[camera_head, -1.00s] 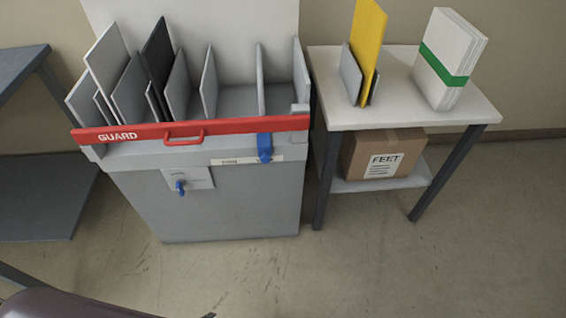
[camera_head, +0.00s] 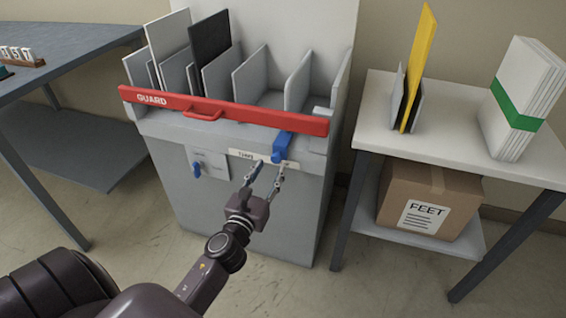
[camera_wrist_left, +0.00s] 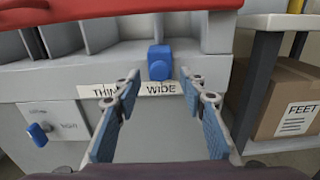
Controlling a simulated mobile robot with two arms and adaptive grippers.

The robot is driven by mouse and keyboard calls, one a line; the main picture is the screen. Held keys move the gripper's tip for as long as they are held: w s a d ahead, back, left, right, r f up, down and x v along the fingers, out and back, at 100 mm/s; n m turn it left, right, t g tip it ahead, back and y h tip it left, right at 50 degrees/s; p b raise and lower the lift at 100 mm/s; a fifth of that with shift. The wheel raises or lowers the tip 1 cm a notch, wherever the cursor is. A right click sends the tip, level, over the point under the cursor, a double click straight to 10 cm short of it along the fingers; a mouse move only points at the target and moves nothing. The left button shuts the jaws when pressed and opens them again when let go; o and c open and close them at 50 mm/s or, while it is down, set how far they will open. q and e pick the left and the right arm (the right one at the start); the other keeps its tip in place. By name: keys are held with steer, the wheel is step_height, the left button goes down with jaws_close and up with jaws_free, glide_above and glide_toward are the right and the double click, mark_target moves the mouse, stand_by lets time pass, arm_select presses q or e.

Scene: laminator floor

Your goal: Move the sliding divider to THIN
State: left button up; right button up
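The divider's blue handle (camera_head: 282,146) hangs on the front of the grey bin (camera_head: 270,205), just under the red guard bar. In the left wrist view the blue handle (camera_wrist_left: 160,62) stands above the label strip (camera_wrist_left: 140,89), which reads THIN at left and WIDE at right; the handle is nearer WIDE. The divider panel (camera_head: 298,82) rises behind the guard. My left gripper (camera_head: 264,172) is open just in front of and below the handle. In the left wrist view its fingers (camera_wrist_left: 158,88) are spread, with nothing between them. My right gripper is not in view.
The red guard (camera_head: 225,112) spans the bin front. A smaller blue knob (camera_head: 196,169) sits lower left on the bin. A white-topped table (camera_head: 450,140) with a FEET box (camera_head: 430,200) stands right. A grey table (camera_head: 75,55) stands left.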

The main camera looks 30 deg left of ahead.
mark_target(275, 160)
arm_select(q)
steer(key=x, duration=0.6)
steer(key=shift+w, duration=0.1)
steer(key=shift+c, duration=0.2)
jaws_close()
